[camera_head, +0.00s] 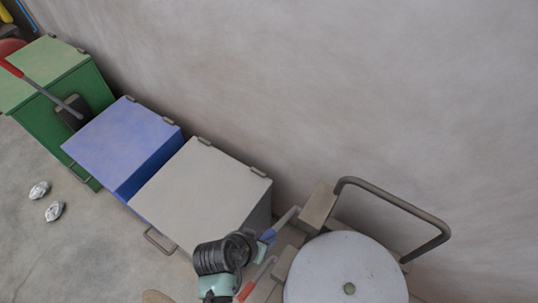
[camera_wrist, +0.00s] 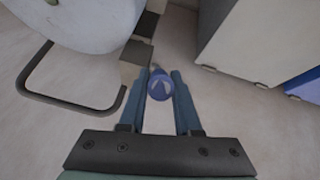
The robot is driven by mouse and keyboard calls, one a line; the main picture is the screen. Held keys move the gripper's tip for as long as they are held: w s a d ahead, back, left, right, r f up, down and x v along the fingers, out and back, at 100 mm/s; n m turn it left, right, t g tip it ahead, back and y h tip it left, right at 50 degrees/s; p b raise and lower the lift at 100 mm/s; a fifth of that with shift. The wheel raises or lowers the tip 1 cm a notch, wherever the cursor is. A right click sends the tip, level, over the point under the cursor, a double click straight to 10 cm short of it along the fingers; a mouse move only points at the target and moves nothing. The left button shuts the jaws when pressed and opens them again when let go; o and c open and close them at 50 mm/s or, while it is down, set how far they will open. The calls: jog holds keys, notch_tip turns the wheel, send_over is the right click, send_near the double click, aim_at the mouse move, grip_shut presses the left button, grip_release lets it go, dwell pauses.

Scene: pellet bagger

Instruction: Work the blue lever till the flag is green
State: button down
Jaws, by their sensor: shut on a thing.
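The blue lever's rounded grip end (camera_wrist: 160,88) sits between the two fingers of my gripper (camera_wrist: 160,76) in the wrist view. The fingers are shut on it, one on each side. In the head view the blue lever (camera_head: 268,235) shows as a blue grip on a grey rod slanting up to the right, beside my dark wrist joint. My fingers are largely hidden there. No flag can be made out in either view, so its colour does not show.
A second lever with a red grip (camera_head: 245,291) is close below the blue one. A round pale drum (camera_head: 345,275) and a bent handrail (camera_head: 405,208) stand to the right. White (camera_head: 200,190), blue (camera_head: 125,145) and green (camera_head: 45,70) bins line the wall to the left.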

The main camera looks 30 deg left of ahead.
jog(key=shift+s+f+t, duration=0.3)
jog(key=shift+s+f, duration=0.05)
jog(key=shift+f, duration=0.1)
jog(key=c, duration=0.6)
grip_release()
jog(key=b+v, duration=0.1)
jog(key=v, duration=1.2)
jog(key=shift+b, duration=0.35)
jog(key=shift+w, duration=0.1)
